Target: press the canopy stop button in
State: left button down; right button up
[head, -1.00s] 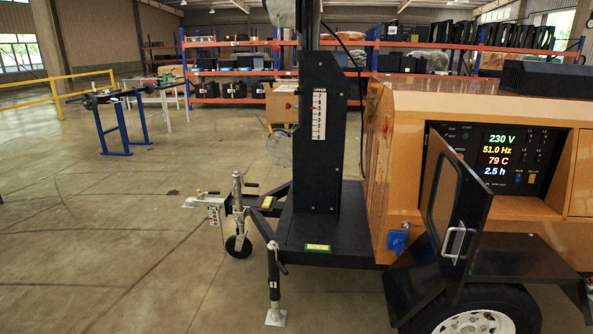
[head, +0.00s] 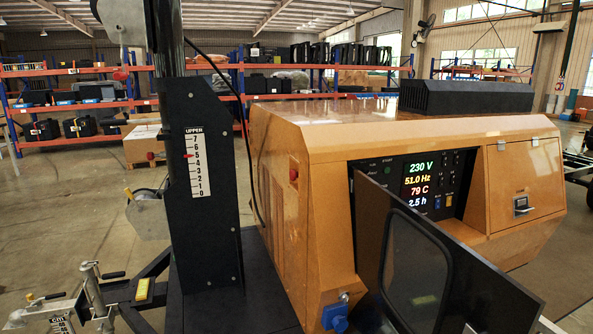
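The orange generator canopy (head: 400,125) stands at the right of the head view. A small red button (head: 293,172) sits high on its left end face, near the front corner; I take it to be the canopy stop button. I cannot tell from here whether it is in or out. The control panel (head: 418,185) in the front face is lit and reads 230 V, 51.0 Hz, 79 C and 2.5 h. Neither of my grippers is in view.
The open dark panel door (head: 445,275) juts out towards me at lower right. The black mast (head: 205,180) with its scale stands left of the canopy. A blue socket (head: 335,317) sits below the button. Open floor (head: 60,220) lies at left.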

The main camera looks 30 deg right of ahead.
aim_at(294, 174)
jog(key=i+l+z, duration=0.1)
jog(key=i+z, duration=0.45)
jog(key=z, duration=0.2)
jog(key=i+j+z, duration=0.1)
jog(key=i+z, duration=0.3)
jog(key=i+j+z, duration=0.15)
jog(key=z, duration=0.25)
jog(key=i+j+z, duration=0.3)
jog(key=i+l, duration=0.05)
jog(key=l, duration=0.05)
